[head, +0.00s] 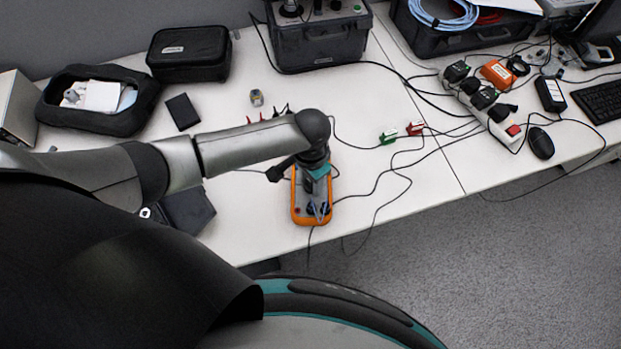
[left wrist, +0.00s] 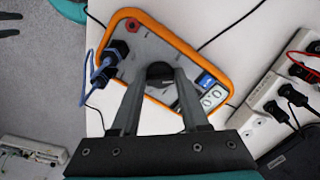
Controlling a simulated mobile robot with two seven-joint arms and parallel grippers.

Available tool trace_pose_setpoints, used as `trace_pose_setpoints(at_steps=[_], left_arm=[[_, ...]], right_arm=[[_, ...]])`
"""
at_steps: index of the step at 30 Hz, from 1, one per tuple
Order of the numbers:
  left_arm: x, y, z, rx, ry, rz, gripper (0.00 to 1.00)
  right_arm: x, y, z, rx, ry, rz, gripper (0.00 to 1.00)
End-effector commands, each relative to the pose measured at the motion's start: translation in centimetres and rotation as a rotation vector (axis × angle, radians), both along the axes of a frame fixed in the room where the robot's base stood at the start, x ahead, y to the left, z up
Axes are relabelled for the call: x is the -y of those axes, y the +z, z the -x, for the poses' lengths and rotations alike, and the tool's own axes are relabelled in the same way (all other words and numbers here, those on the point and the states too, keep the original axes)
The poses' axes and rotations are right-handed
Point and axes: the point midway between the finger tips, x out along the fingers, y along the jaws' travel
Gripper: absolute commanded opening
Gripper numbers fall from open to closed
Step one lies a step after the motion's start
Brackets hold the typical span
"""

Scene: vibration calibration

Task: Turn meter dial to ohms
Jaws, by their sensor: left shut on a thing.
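The meter (head: 299,214), grey with an orange rim, lies on the white table near its front edge, partly hidden under my left gripper (head: 318,208). In the left wrist view the meter's orange rim (left wrist: 84,80) frames a grey face with a red socket and blue and black plugs at one side. The dark round dial (left wrist: 159,70) is at the middle of the face. My left gripper (left wrist: 160,80) points down at it, and its two fingers are shut on the dial, one on each side. The dial's markings are too small to read. My right gripper does not show.
Cables run across the table (head: 400,165) around the meter. Red and green clips (head: 388,137) lie to the right. A power strip (head: 490,112), a mouse (head: 540,143) and a keyboard (head: 600,100) are further right. Black cases (head: 189,54) stand at the back left.

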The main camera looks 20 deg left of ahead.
Motion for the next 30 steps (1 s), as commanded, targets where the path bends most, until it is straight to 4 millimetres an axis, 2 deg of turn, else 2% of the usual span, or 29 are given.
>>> trace_pose_setpoints(at_steps=[1,3,14,20,30], left_arm=[[0.0,0.0,0.0,0.000,0.000,0.000,0.06],[0.0,0.0,0.0,0.001,0.000,-0.001,0.00],[-0.1,0.1,0.0,0.000,-0.033,-0.001,0.00],[0.0,0.2,0.0,-0.001,-0.136,-0.001,0.00],[-0.1,0.2,-0.1,0.000,-0.405,0.000,0.00]], right_arm=[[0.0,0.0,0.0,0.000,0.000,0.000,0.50],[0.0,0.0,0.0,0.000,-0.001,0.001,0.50],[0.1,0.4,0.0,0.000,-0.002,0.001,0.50],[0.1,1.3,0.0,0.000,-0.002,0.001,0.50],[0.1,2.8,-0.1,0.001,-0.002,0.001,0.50]])
